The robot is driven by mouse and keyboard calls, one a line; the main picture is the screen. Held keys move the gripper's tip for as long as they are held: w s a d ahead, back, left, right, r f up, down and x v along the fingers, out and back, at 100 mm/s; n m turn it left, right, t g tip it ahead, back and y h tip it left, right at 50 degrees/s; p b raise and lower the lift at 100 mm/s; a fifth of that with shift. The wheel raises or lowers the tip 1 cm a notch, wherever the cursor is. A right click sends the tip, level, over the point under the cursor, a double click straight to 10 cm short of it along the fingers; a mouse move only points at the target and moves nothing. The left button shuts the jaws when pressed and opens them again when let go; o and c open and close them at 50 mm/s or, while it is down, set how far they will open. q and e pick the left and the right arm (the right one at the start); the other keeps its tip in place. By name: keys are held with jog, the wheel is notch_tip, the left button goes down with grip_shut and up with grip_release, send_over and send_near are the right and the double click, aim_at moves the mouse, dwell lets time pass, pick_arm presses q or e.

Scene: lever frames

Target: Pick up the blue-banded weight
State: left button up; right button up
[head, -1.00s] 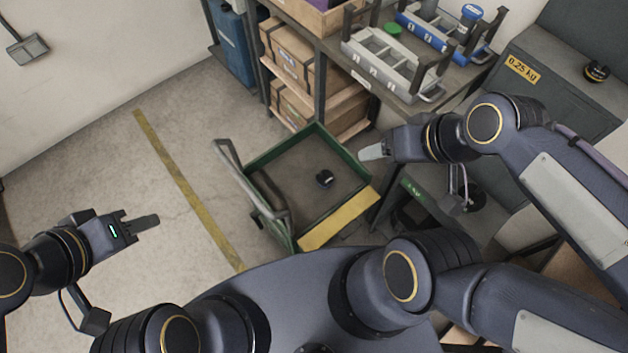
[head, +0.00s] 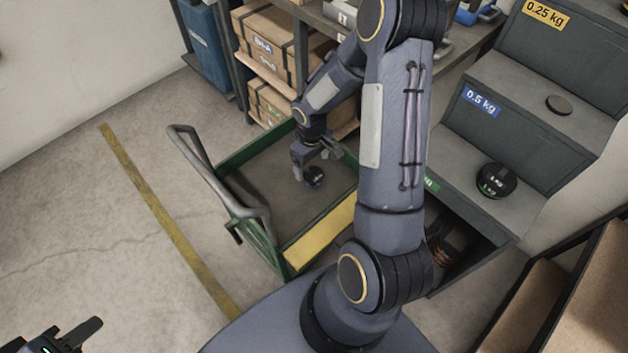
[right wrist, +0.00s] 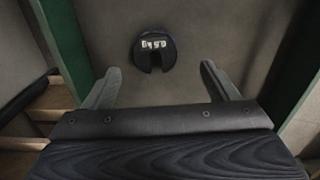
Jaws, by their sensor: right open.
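A small dark slotted weight (head: 315,178) lies flat on the floor of the green-sided cart (head: 240,165). In the right wrist view the weight (right wrist: 153,53) shows pale marks and a slot facing me; its band is hard to make out, with a faint blue tint. My right gripper (head: 313,168) is over the cart, at the weight in the head view. In the right wrist view the open fingers (right wrist: 160,70) have the weight ahead, between and beyond their tips, with nothing held. My left gripper (head: 90,330) is at the bottom left corner, partly cut off, far from the cart.
The cart has a grey handle (head: 205,175) and a yellow front edge (head: 320,235). Grey steps at right bear a green-banded weight (head: 497,180) and a dark disc (head: 558,105). Shelves with cardboard boxes (head: 275,45) stand behind. The floor at left is clear.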

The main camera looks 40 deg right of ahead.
aim_at(314, 172)
jog(key=f, duration=0.2)
jog(key=f+b, duration=0.1)
jog(key=f, duration=0.1)
jog(key=f+b, duration=0.1)
jog(key=f, duration=0.1)
jog(key=shift+d, duration=0.35)
jog(key=shift+r, duration=0.1)
jog(key=c, duration=1.3)
jog(key=shift+c, duration=0.7)
jog(key=shift+r, duration=0.15)
